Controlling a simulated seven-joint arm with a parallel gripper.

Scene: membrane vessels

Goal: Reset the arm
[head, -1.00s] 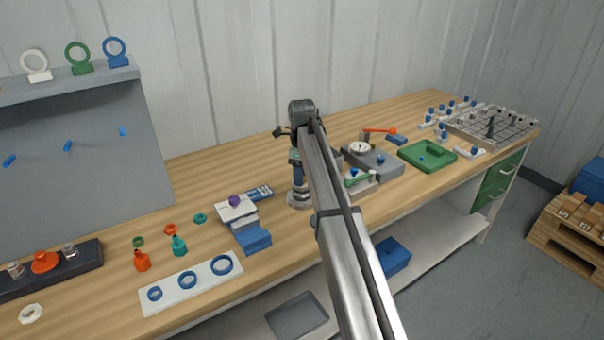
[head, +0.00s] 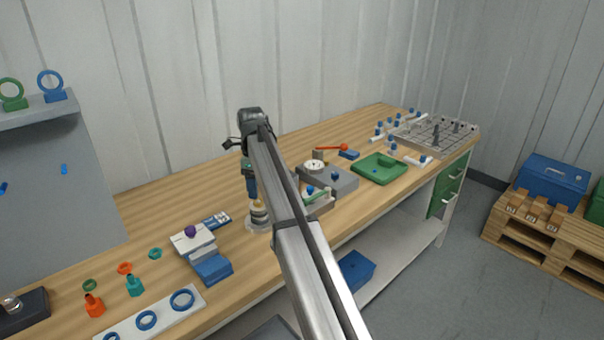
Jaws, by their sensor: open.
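My gripper (head: 250,188) hangs at the end of my arm, over the middle of the bench. It is small and partly hidden by my arm. Its jaws are open. Directly below it a pale and grey round vessel (head: 260,222) stands upright on the wooden bench (head: 150,205). I cannot tell whether the gripper's fingertips touch it or are just above it.
Left of the gripper are a purple-knobbed grey block (head: 190,236) and a blue block (head: 213,269). Right of my arm are a grey box with a dial (head: 335,180), a green tray (head: 379,169) and a grid rack (head: 440,135). The bench behind is clear.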

